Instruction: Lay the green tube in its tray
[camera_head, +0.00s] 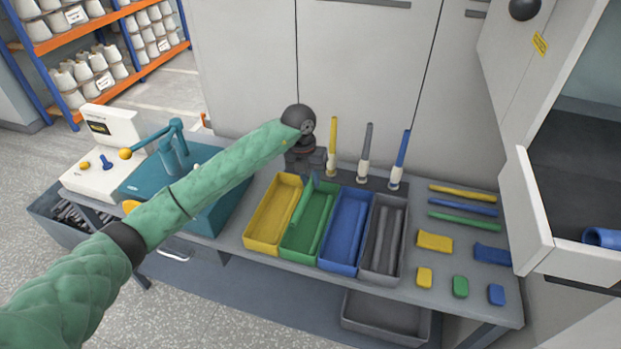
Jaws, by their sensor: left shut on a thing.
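My left gripper (305,168) is at the far end of the trays, pointing down, small and partly hidden by its own wrist. It is shut on the green tube (302,205), which slants down from near the fingers over the left side of the green tray (288,250). Whether the tube touches the tray floor I cannot tell. Another green strip shows along the middle of that tray. A further green bar (465,222) lies at the right of the table. My right gripper is not in view.
A yellow tray (250,240) stands left of the green one; blue (340,265) and grey (380,272) trays stand right. Yellow, grey and blue upright tools (365,160) stand behind. Yellow, blue and green blocks (460,286) lie right.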

